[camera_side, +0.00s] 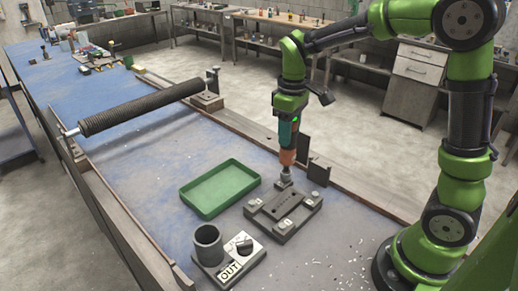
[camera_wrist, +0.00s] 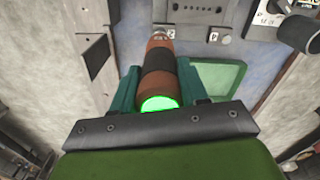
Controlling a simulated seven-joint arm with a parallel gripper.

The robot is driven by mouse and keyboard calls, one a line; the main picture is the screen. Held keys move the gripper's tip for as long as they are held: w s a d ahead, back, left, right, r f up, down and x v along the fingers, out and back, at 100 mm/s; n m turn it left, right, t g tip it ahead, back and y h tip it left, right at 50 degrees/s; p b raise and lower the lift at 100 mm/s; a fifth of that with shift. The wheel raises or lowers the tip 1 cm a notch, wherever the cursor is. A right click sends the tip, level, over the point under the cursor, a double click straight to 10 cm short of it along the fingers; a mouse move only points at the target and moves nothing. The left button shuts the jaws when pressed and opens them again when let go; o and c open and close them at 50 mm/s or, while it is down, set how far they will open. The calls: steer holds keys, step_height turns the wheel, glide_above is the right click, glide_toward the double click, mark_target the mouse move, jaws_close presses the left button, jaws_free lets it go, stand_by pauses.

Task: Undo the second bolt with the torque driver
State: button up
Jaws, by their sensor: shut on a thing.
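My gripper (camera_side: 288,138) has teal fingers and is shut on the torque driver (camera_side: 287,157), which is orange with a dark band. The driver stands upright, its lower end at the far corner of a grey fixture plate (camera_side: 268,211). Contact with a bolt there cannot be made out. Small numbered blocks sit at the plate's left (camera_side: 254,203), right (camera_side: 315,197) and front (camera_side: 286,226) corners. In the wrist view the driver (camera_wrist: 158,70) lies between the fingers, its near end glowing green. The plate (camera_wrist: 200,14) shows at the top; the bolt under the driver is hidden.
A green tray (camera_side: 185,207) lies empty left of the plate. A dark cup (camera_side: 208,243) and a knob (camera_side: 243,243) stand on a plate marked OUT (camera_side: 230,270). A long mesh roller (camera_side: 140,107) crosses the bench behind. Dark upright plates (camera_side: 303,150) stand close right of the driver.

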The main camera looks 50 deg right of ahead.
steer(key=shift+f, duration=0.35)
stand_by(0.5)
steer(key=shift+r, duration=0.2)
stand_by(0.9)
